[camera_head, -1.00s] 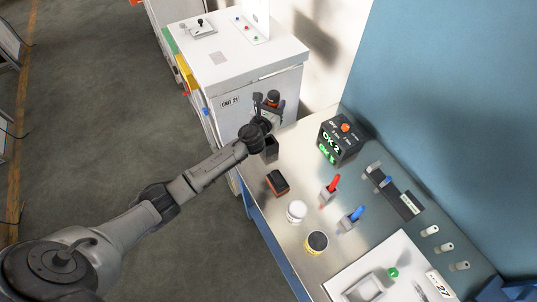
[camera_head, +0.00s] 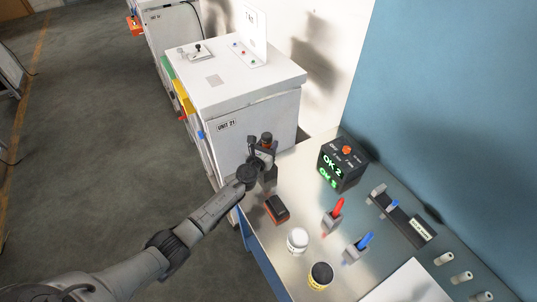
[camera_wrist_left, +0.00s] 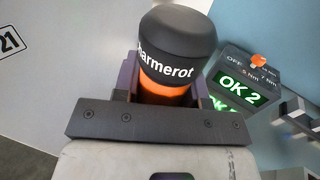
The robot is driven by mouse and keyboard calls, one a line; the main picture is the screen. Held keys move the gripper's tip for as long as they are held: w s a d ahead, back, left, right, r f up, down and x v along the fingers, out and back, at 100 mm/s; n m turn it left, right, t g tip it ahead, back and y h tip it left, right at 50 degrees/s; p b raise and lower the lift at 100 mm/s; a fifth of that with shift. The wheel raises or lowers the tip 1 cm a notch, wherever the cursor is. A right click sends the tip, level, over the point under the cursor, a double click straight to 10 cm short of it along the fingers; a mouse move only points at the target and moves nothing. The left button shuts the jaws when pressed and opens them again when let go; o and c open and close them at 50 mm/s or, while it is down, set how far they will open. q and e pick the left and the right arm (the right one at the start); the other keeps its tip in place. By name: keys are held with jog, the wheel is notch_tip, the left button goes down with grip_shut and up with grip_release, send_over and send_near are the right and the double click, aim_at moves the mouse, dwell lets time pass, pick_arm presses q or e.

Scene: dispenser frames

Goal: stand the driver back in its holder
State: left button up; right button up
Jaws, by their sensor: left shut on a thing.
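The driver has a black cap with white lettering and an orange band (camera_wrist_left: 170,86) in the left wrist view. It looks upright in the head view (camera_head: 267,137). My left gripper (camera_head: 262,151) is shut on it, at the table's far left corner. In the wrist view the fingers (camera_wrist_left: 168,98) sit on both sides of the orange part. A dark box-shaped holder (camera_head: 270,178) stands on the table just below the gripper. The driver's lower end is hidden, so I cannot tell whether it is inside the holder. My right gripper is not in view.
A black and orange block (camera_head: 277,209), a white jar (camera_head: 297,240) and a yellow-black jar (camera_head: 320,276) stand nearby. A black control box (camera_head: 343,165) reads "OK 2" in green. Red (camera_head: 337,209) and blue (camera_head: 365,241) handles stand to the right. A white cabinet (camera_head: 250,130) is behind.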

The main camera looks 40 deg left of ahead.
pick_arm(q)
jog(key=shift+f+b, duration=1.45)
jog(key=shift+f, duration=0.35)
jog(key=shift+f, duration=0.15)
jog(key=o, duration=0.9)
jog(key=shift+o, duration=0.9)
